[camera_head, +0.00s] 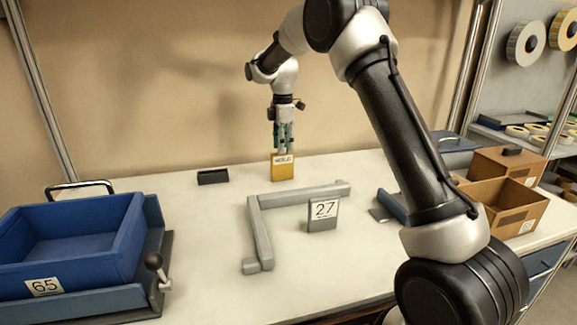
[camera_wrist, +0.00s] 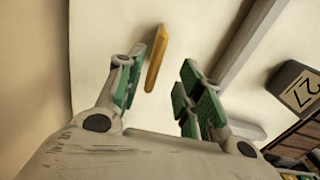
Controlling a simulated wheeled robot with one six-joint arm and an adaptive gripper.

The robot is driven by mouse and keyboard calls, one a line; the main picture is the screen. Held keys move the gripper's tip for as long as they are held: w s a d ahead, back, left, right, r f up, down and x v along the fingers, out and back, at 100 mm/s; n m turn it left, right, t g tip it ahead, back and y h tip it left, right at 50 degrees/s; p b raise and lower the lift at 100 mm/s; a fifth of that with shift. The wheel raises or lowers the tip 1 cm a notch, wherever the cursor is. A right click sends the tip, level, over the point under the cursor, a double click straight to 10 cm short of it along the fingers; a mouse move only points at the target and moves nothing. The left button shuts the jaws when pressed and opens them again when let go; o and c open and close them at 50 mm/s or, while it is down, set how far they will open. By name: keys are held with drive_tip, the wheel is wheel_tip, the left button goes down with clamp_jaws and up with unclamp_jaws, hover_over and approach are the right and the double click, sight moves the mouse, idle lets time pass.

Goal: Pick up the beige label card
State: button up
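A small upright card (camera_head: 283,172), yellow-orange with a pale lettered label at its top, stands on the table under my gripper (camera_head: 284,148). It is the closest match to the beige label card; its colour looks more amber than beige. In the wrist view the card (camera_wrist: 157,58) shows edge-on as a thin yellow strip. It lies ahead of the gap between the fingers, nearer the left finger. My gripper (camera_wrist: 160,90) is open, with green-padded fingers and nothing held. Whether a finger touches the card cannot be told.
A grey angled bar frame (camera_head: 260,230) and a grey block marked 27 (camera_head: 323,216) stand in front of the card. A small black holder (camera_head: 212,177) is left of it. A blue bin (camera_head: 70,240) is at left, brown boxes (camera_head: 515,205) at right. The back wall is close behind.

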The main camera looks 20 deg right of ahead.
hover_over(283, 180)
drive_tip(key=f, duration=0.8)
drive_tip(key=shift+w, duration=0.35)
clamp_jaws()
